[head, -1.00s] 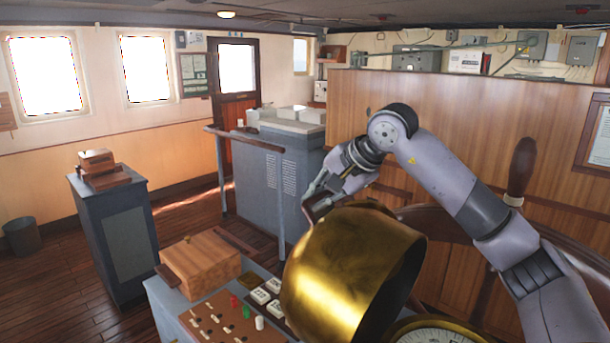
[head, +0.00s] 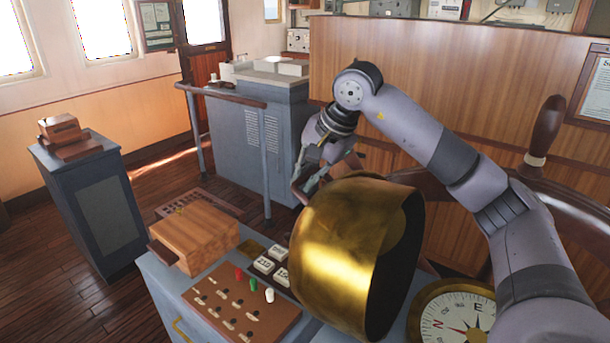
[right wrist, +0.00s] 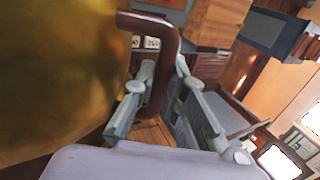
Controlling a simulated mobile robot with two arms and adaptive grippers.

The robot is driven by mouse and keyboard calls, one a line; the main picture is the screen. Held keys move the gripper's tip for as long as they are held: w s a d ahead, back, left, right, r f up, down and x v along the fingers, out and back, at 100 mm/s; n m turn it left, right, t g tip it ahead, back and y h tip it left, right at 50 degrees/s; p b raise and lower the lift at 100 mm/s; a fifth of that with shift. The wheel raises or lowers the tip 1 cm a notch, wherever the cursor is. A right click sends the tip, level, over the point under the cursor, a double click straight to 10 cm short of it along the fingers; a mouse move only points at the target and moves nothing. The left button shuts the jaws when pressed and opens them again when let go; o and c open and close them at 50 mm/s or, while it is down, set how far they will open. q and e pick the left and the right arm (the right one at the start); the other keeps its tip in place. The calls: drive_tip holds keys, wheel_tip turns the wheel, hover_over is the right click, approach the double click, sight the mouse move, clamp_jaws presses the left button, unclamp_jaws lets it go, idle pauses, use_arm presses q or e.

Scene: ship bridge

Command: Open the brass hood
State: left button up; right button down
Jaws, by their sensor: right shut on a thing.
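The brass hood (head: 335,250) is a large, shiny, rounded shell in the middle of the head view. It is tipped to the left, with its dark open side facing right. The compass dial (head: 455,318) lies uncovered to its right. My right gripper (head: 304,185) is at the hood's far left side. In the right wrist view, its fingers (right wrist: 164,78) are shut on the hood's brown handle (right wrist: 162,50), and the hood (right wrist: 55,80) fills the left of that view. In the head view the handle is mostly hidden behind the hood. My left gripper is not in view.
A switch panel (head: 242,308) and a wooden box (head: 195,238) are on the console left of the hood. The ship's wheel (head: 545,130) stands behind my right arm. A handrail (head: 225,98) and a grey cabinet (head: 85,205) stand farther off, with open floor between.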

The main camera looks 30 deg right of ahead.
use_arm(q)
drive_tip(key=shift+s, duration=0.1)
use_arm(e)
drive_tip(key=c, duration=1.6)
unclamp_jaws()
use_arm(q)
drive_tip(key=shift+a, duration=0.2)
use_arm(e)
drive_tip(key=shift+f, duration=0.1)
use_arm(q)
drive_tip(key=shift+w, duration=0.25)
use_arm(e)
drive_tip(key=v, duration=1.2)
drive_tip(key=shift+a, duration=0.1)
